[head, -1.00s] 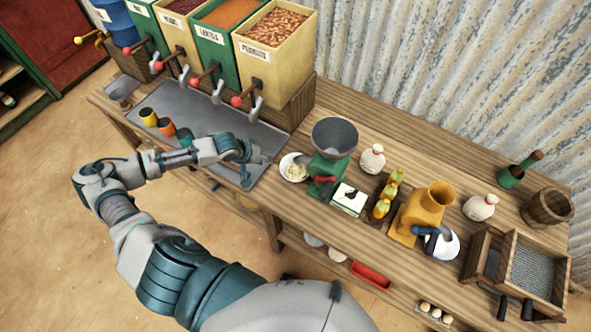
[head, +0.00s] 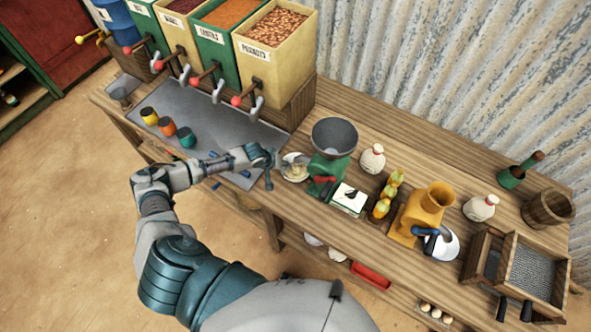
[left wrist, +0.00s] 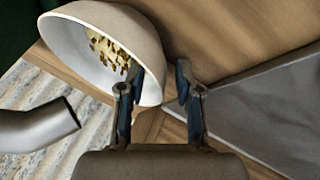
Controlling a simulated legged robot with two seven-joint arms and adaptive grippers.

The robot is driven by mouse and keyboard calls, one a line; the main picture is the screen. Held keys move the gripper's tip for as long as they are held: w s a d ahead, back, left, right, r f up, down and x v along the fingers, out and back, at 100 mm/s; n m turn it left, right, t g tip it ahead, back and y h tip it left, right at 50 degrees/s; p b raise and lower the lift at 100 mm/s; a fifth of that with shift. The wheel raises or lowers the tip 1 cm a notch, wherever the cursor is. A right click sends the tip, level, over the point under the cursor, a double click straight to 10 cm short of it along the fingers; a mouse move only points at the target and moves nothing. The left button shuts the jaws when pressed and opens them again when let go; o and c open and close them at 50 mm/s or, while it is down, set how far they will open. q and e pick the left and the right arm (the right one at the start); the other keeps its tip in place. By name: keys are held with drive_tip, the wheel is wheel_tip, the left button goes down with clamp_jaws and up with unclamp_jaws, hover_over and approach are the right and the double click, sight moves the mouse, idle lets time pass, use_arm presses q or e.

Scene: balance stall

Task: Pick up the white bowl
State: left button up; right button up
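The white bowl (head: 296,177) sits on the wooden table just left of the green grinder, with pale yellow-brown bits inside. In the left wrist view the bowl (left wrist: 73,42) looks large and close, its open mouth facing lower left in the picture. My left gripper (head: 275,163) is at the bowl's left side. In the left wrist view its two fingers (left wrist: 158,74) are apart, one over the bowl's inside and one outside, with the rim between them. I cannot see firm contact on both sides. My right gripper is not in view.
The green grinder (head: 329,171) with a grey hopper stands close to the bowl's right. A grey tray (head: 235,133) with yellow, orange and teal cups lies to the left, below the dispensers (head: 262,62). Another white bowl (head: 449,246) is by the yellow grinder (head: 424,208).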

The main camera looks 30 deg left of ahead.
use_arm(q)
drive_tip(key=shift+s+d+r, duration=0.1)
drive_tip(key=shift+d, duration=0.05)
clamp_jaws()
drive_tip(key=shift+r, duration=0.4)
wheel_tip(320, 180, up, 2)
drive_tip(key=shift+r, duration=0.15)
drive_tip(key=shift+s+a+r, duration=0.15)
drive_tip(key=shift+s+a, duration=0.2)
drive_tip(key=shift+s, duration=0.15)
drive_tip(key=s+a, duration=0.2)
drive_tip(key=s, duration=0.2)
drive_tip(key=s+a+b, duration=0.1)
drive_tip(key=s+a, duration=0.1)
drive_tip(key=s, duration=0.3)
drive_tip(key=s+a, duration=0.2)
drive_tip(key=s, duration=0.3)
drive_tip(key=shift+s+a+b, duration=0.2)
drive_tip(key=shift+a+b, duration=0.05)
drive_tip(key=shift+b, duration=0.1)
drive_tip(key=shift+s+a, duration=0.1)
drive_tip(key=shift+s, duration=0.4)
